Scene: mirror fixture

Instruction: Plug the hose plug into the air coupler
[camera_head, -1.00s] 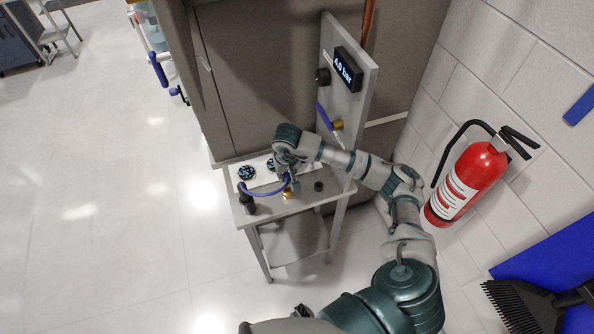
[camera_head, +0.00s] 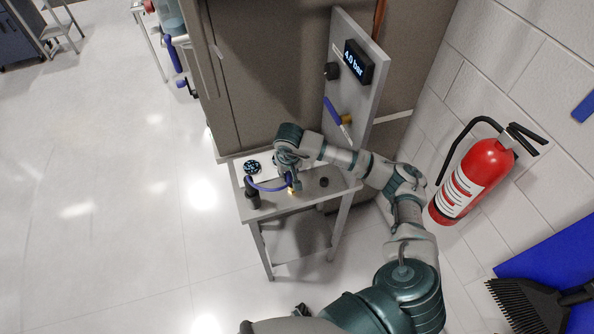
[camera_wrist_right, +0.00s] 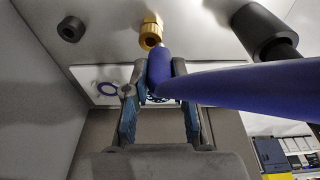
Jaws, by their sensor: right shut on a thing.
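My right gripper (camera_head: 295,185) is over the small grey table. It also shows in the right wrist view (camera_wrist_right: 162,88), its two fingers shut on the hose plug (camera_wrist_right: 159,68). The plug is blue with a pale tip, and a thick blue hose (camera_wrist_right: 250,86) runs off to the right. The brass air coupler (camera_wrist_right: 151,30) stands directly ahead of the tip; I cannot tell whether the tip has entered it. In the head view the coupler (camera_head: 291,191) is partly hidden by the gripper.
A black post (camera_head: 252,195) at the hose's far end stands on the table's left. A black ring (camera_head: 323,182) lies right of the coupler. An upright panel (camera_head: 357,88) with a 4.0 bar display (camera_head: 358,62) rises behind. A red extinguisher (camera_head: 472,180) is at right.

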